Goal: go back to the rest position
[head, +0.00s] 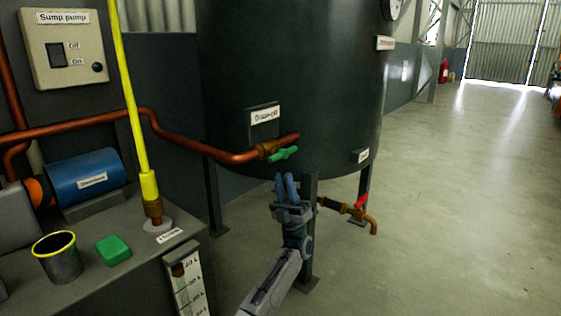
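My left gripper (285,178) is in the head view, on an arm that rises from the bottom edge. Its two blue fingers point up with a narrow gap between them, and nothing shows in that gap. The fingertips are just below the green valve handle (284,154) on the copper pipe under the "Draw-off" label, and look apart from it; the depth between them is hard to tell. My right gripper is not in view.
A large dark tank (300,70) on legs stands behind the gripper. A red-handled drain tap (360,203) is low on the right. A bench (120,270) on the left carries a blue motor (90,178), a cup (58,258) and a green block (113,250). Open floor (450,220) lies right.

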